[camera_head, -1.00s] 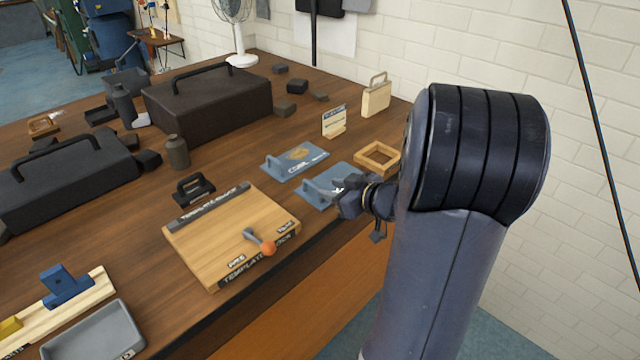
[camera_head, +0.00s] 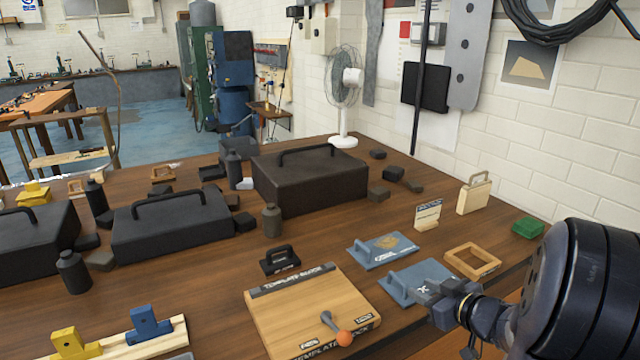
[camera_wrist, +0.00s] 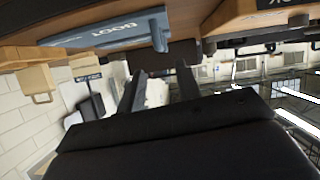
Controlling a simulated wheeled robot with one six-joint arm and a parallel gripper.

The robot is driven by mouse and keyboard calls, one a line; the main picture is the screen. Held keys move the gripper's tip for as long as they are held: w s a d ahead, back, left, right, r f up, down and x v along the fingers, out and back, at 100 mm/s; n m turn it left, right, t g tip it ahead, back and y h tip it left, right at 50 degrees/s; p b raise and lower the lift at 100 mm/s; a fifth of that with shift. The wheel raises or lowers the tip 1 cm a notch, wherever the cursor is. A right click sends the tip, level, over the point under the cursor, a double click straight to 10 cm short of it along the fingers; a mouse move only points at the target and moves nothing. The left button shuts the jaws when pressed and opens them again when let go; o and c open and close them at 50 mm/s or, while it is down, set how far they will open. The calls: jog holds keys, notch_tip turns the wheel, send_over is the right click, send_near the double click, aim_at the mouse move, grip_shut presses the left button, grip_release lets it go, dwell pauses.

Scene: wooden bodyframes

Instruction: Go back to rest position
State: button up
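My gripper (camera_head: 428,295) is at the lower right of the head view, at the bench's front edge. It is in front of or over a blue plate with a handle (camera_head: 402,288); I cannot tell whether they touch. In the wrist view its two dark fingers (camera_wrist: 160,82) stand apart with nothing held between them. The wrist view is tilted, with a blue plate (camera_wrist: 105,32) and the wooden bench edge close above the fingers.
The wooden bench (camera_head: 210,285) holds a template board (camera_head: 300,300) with an orange-knobbed lever, a wooden square frame (camera_head: 489,270), a second blue plate (camera_head: 380,256), a green block (camera_head: 528,228) and black cases (camera_head: 318,190). A white brick wall (camera_head: 570,130) stands behind.

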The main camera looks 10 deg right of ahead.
aim_at(401, 280)
jog(key=b+x, duration=0.1)
jog(key=x, duration=0.7)
jog(key=shift+w+a+f, duration=0.15)
jog(key=shift+w+f, duration=0.1)
jog(key=r, duration=0.1)
jog(key=r+p, duration=0.1)
jog(key=r, duration=0.1)
jog(key=shift+w+a+r, duration=0.1)
jog(key=shift+w+r, duration=0.05)
jog(key=shift+w, duration=0.2)
jog(key=shift+r+p, duration=0.3)
jog(key=shift+r, duration=0.4)
jog(key=shift+f, duration=0.1)
